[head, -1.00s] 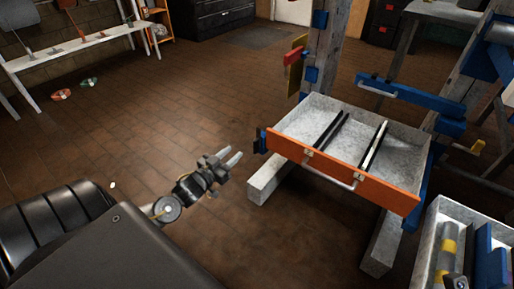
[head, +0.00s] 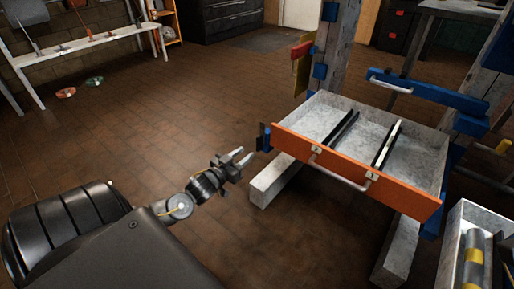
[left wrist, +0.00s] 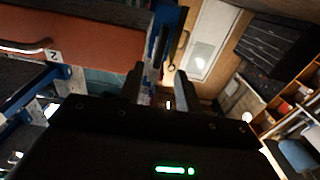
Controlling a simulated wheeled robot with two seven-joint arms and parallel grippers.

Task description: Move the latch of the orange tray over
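The orange tray (head: 405,196) is pulled out of its wooden frame, a grey open box with an orange front and a metal handle (head: 340,170). Its latch (head: 264,138), a small blue and dark upright piece, sits at the left end of the orange front. My left gripper (head: 244,157) is open and empty, just left of the latch and apart from it. In the left wrist view the gripper's fingers (left wrist: 153,86) stand apart, with the latch (left wrist: 160,40) beyond them and the orange front (left wrist: 80,55) to the left. My right gripper is not in view.
A wooden post (head: 328,55) with blue brackets rises behind the tray. A wooden foot beam (head: 271,181) lies below the latch. Another grey box (head: 452,240) with a grey and yellow cylinder stands at lower right.

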